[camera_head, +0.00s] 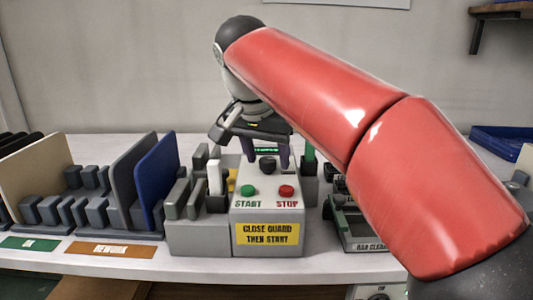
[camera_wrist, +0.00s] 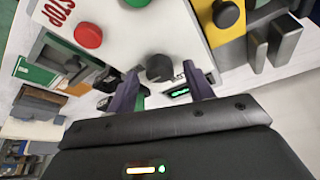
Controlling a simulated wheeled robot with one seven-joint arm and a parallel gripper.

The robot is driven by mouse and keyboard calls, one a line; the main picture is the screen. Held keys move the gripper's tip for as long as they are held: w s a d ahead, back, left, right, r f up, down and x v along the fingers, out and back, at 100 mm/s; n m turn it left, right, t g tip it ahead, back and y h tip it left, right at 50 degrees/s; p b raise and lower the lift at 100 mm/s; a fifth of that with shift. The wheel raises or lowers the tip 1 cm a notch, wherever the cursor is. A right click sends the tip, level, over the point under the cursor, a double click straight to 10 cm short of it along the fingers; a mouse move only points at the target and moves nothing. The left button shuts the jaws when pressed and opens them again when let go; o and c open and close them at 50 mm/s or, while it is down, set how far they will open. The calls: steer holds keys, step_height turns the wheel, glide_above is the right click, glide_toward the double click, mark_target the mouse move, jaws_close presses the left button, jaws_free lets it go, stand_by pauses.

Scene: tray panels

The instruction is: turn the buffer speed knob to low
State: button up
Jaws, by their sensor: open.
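A black round knob (camera_wrist: 159,68) sits on the light top of the control box, beyond the START and STOP buttons; it also shows in the head view (camera_head: 267,166). A small green-lit display (camera_wrist: 178,92) is close to it. The knob's label and setting cannot be read. My gripper (camera_wrist: 160,76) is open, with one dark purple finger on each side of the knob. A gap shows between each finger and the knob in the wrist view. In the head view my gripper (camera_head: 264,158) is just behind the knob, pointing down.
The green START button (camera_head: 248,190) and red STOP button (camera_head: 286,190) are on the near side of the box. Another black knob (camera_wrist: 226,14) is on a yellow panel beside it. Grey slotted holders (camera_head: 176,197) stand left, a blue panel (camera_head: 157,175) further left.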

steer(key=shift+c, duration=0.3)
steer(key=c, duration=0.9)
steer(key=shift+n, duration=0.3)
steer(key=n+y, duration=0.1)
steer(key=n, duration=0.2)
steer(key=shift+d+n+y, duration=0.15)
steer(key=shift+n+y, duration=0.15)
steer(key=n+y, duration=0.1)
steer(key=n, duration=0.3)
steer(key=shift+d+n+y, duration=0.1)
steer(key=shift+n+y, duration=0.2)
steer(key=shift+y, duration=0.1)
steer(key=n+y, duration=0.1)
steer(key=n, duration=0.3)
steer(key=shift+w+d+g, duration=0.1)
steer(key=shift+g, duration=0.3)
steer(key=shift+n+g+y, duration=0.35)
steer(key=shift+n+g, duration=0.05)
steer(key=shift+n, duration=0.85)
steer(key=shift+n+g+y, duration=0.35)
steer(key=shift+n+g, duration=0.05)
steer(key=shift+n, duration=0.85)
